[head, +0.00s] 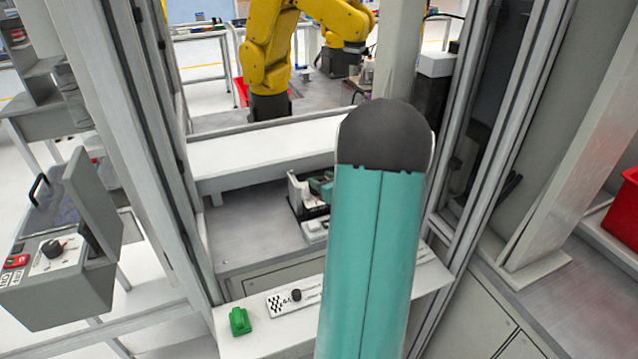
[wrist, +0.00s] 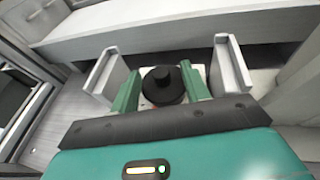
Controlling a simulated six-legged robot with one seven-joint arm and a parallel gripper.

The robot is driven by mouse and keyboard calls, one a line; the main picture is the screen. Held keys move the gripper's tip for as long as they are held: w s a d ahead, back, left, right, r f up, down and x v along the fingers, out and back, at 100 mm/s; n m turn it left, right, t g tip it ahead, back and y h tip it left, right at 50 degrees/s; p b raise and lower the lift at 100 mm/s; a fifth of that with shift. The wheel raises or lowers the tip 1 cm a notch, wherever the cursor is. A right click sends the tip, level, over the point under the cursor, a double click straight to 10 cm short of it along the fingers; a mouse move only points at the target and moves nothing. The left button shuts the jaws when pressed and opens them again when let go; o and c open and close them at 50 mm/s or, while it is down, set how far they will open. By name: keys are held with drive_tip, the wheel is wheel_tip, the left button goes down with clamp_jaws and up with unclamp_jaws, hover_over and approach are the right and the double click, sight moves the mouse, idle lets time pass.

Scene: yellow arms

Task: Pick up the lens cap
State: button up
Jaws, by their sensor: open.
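A round black piece with a raised knob (wrist: 163,85), which looks like the lens cap, shows in the wrist view. It sits between the two fingers of my gripper (wrist: 168,62), near the palm side in the picture. In the head view my gripper (head: 312,190) is partly hidden behind my teal arm, over the grey bench.
A white ledge (head: 262,334) in front carries a green block (head: 240,321) and a checkered plate (head: 277,303) with a small black knob (head: 296,295). A white beam (head: 265,150) crosses behind the grey bench (head: 245,235). Frame posts stand on both sides. A yellow arm (head: 265,50) stands beyond.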

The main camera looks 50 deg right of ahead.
clamp_jaws()
drive_tip(key=shift+w+r, duration=0.1)
drive_tip(key=shift+r, duration=0.05)
